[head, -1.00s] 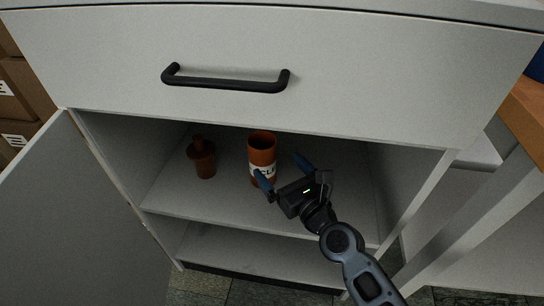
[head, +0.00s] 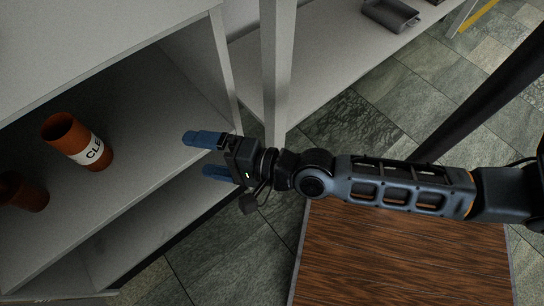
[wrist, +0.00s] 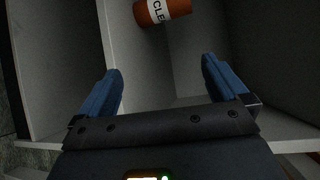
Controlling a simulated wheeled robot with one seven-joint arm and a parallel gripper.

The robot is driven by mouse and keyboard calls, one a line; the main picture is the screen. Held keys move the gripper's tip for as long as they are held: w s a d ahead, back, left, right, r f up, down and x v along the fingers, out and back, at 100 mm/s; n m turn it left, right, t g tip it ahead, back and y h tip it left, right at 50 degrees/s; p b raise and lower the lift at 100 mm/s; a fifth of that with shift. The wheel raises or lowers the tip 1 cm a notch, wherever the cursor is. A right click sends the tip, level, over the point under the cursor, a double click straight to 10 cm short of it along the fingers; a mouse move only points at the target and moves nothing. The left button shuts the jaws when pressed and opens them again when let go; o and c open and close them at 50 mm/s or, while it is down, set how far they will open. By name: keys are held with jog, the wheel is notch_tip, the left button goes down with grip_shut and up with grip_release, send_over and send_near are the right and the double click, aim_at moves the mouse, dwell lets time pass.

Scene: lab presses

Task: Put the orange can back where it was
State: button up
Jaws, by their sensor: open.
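The orange can (head: 77,141), with a white label lettered "CLE", stands on the upper shelf (head: 150,150) inside the open cabinet in the head view. It also shows at the top of the wrist view (wrist: 162,11), beyond the fingertips. My gripper (head: 196,154) is open and empty, with its blue fingers pointing at the cabinet opening, to the right of the can and apart from it. In the wrist view the gap between the fingers (wrist: 161,78) holds nothing.
A darker brown-orange container (head: 22,193) stands on the same shelf left of the can, partly cut off. A lower shelf (head: 130,225) lies beneath. A white upright post (head: 278,75) stands beyond my gripper. A wooden surface (head: 400,255) lies below my arm.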

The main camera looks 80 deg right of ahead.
jog(key=s+a+r+n, duration=0.1)
jog(key=s+r+n, duration=0.4)
jog(key=s+n, duration=0.4)
jog(key=s+a+r+n+g, duration=0.1)
jog(key=s+r+n, duration=0.4)
jog(key=s+n, duration=0.4)
jog(key=shift+s+a+n, duration=0.2)
jog(key=shift+a+n, duration=0.1)
jog(key=shift+n, duration=0.5)
jog(key=shift+a, duration=0.1)
